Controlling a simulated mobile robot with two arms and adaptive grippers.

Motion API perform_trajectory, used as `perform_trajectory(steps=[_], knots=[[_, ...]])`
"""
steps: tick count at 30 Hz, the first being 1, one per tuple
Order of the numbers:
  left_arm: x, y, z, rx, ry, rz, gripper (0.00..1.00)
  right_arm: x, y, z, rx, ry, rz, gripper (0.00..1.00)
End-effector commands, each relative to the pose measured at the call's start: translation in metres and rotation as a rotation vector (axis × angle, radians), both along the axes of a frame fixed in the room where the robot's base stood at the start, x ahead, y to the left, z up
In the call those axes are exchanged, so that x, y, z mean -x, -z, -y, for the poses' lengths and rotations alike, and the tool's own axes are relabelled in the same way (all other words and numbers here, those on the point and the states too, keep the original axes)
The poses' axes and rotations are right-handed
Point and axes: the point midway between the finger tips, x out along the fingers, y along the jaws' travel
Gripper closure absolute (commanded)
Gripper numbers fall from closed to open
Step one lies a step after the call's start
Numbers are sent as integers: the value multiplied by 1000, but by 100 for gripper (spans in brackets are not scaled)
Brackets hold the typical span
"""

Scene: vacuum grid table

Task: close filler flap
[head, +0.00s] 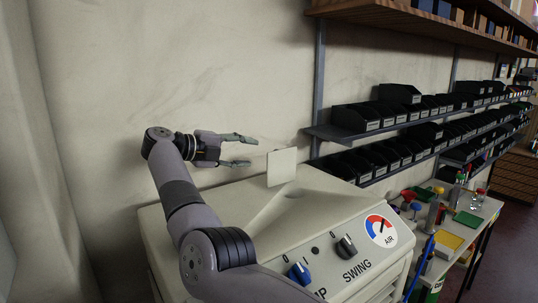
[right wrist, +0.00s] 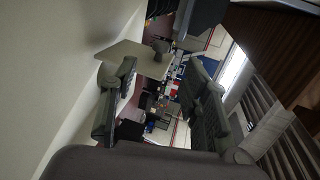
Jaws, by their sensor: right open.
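The filler flap (head: 282,167) is a small cream plate standing upright, open, on top of the cream machine (head: 235,200). My right gripper (head: 251,151) is open and empty above the machine's back edge, just left of the flap. Its two fingers point right toward the flap, and a gap seems to show between them. In the right wrist view, a pale plate that looks like the flap (right wrist: 140,57) shows ahead, beyond the open fingers (right wrist: 160,88). My left gripper is not in view.
The machine's front has a blue knob (head: 299,273), a dark knob (head: 346,246) and an air dial (head: 381,230). Shelves of black bins (head: 380,155) hang on the wall at right. A cluttered side table (head: 475,212) stands right of the machine. The wall is close behind.

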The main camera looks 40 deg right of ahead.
Motion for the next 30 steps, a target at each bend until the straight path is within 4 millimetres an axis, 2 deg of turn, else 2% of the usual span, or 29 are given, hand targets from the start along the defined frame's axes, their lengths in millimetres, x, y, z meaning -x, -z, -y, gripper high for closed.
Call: perform_trajectory(steps=[1, 6, 12, 18, 25, 30], knots=[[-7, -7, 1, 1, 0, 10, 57, 2, 0, 13, 1, 4, 1, 57], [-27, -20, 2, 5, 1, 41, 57, 6, 8, 46, 1, 4, -2, 57], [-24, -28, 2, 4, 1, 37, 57, 8, 17, 74, 1, 1, 0, 57], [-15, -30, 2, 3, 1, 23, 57, 9, 22, 84, 1, 0, 0, 57], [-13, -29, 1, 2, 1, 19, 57, 9, 22, 84, 0, 0, 1, 57], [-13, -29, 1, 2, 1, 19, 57, 9, 22, 84, 0, 0, 1, 68]])
